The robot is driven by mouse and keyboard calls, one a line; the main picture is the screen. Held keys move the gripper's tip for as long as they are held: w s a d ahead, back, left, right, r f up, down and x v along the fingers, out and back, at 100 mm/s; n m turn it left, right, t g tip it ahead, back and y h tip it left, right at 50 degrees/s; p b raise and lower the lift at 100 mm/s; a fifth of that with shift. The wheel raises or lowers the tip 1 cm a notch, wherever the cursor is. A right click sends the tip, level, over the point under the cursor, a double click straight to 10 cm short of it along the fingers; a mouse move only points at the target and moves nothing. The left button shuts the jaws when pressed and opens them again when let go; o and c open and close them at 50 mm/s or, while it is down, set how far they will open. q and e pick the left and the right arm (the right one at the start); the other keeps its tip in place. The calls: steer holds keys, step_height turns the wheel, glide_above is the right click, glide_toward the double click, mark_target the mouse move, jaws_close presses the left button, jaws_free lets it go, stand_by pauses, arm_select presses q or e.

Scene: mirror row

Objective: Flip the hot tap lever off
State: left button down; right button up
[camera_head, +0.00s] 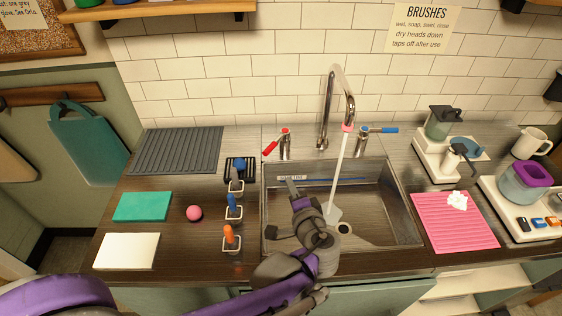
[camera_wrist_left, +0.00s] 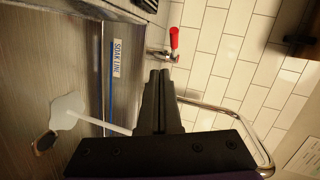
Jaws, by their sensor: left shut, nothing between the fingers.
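The hot tap's red lever (camera_head: 271,148) is angled down to the left from its metal tap post (camera_head: 286,147) behind the sink. It also shows in the left wrist view (camera_wrist_left: 174,38), beyond my fingertips. My left gripper (camera_head: 292,184) is shut and empty over the left part of the sink, in front of the hot tap and apart from it. Its closed fingers also show in the left wrist view (camera_wrist_left: 160,75). A pale stream of water (camera_head: 340,170) runs from the curved spout (camera_head: 350,105) into the sink. My right gripper is not in view.
The cold tap's blue lever (camera_head: 385,130) points right. The metal sink (camera_head: 395,205) lies below my gripper. Brushes in holders (camera_head: 232,208) stand left of the sink, and a pink mat (camera_head: 455,230) lies right. The tall spout stands right of the hot tap.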

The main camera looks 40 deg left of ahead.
arm_select(q)
steer(key=shift+w+d+r+m+t+y+b, duration=0.2)
steer(key=shift+w+r+t+y, duration=0.1)
steer(key=shift+w, duration=0.2)
steer(key=shift+w+d+r+m+t+y+b, duration=0.2)
steer(key=shift+w+t, duration=0.1)
steer(key=shift+w, duration=0.15)
steer(key=shift+f, duration=0.1)
steer(key=shift+w+a, duration=0.1)
glide_toward(276, 143)
steer(key=w, duration=0.2)
steer(key=shift+w+a+f, duration=0.1)
steer(key=shift+a+f, duration=0.1)
steer(key=shift+a, duration=0.45)
steer(key=shift+w+a+f, duration=0.15)
steer(key=shift+a+f, duration=0.1)
steer(key=shift+a, duration=0.45)
steer(key=shift+w+a+f, duration=0.1)
steer(key=shift+a+f, duration=0.1)
steer(key=shift+a, duration=0.45)
